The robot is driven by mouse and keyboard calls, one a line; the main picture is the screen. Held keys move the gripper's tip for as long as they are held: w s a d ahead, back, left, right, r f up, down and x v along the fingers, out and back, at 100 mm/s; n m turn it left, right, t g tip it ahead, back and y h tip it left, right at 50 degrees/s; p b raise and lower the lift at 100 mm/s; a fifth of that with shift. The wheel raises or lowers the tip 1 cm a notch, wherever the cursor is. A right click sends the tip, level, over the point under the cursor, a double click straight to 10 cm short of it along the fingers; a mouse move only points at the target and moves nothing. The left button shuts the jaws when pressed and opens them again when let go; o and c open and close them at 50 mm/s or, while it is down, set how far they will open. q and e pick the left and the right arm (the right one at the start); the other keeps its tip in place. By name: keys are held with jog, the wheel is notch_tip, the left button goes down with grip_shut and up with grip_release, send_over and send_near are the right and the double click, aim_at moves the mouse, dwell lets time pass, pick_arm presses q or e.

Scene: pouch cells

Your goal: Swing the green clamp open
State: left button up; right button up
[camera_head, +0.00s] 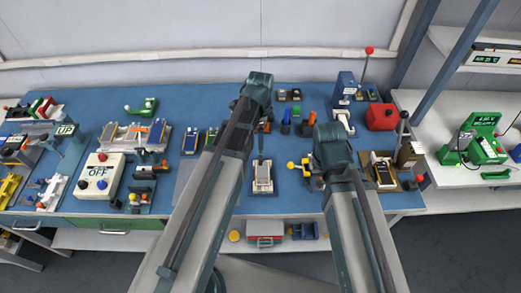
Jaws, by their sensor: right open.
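A small green clamp-like piece (145,106) lies at the back left of the blue table, with pale parts at its base. It is too small for me to tell whether its arm is open or shut. Both of my arms reach in from the bottom. My right gripper (315,180) is open, low over the middle right of the table and mostly hidden by my arm. It is well to the right of the green piece. My left gripper is hidden behind my left arm.
A white box marked OFF (100,175) stands at the front left. A small pale device (262,178) stands between my arms. A red block (381,117) is at the back right. A green machine (484,135) stands on the right-hand white bench.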

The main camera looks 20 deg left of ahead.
pick_arm(q)
jog(key=b, duration=0.4)
send_over(261, 156)
jog(key=f, duration=0.4)
jog(key=shift+w+a+f, duration=0.2)
jog(key=shift+w+f, duration=0.1)
jog(key=shift+f, duration=0.05)
jog(key=shift+r, duration=0.1)
grip_shut()
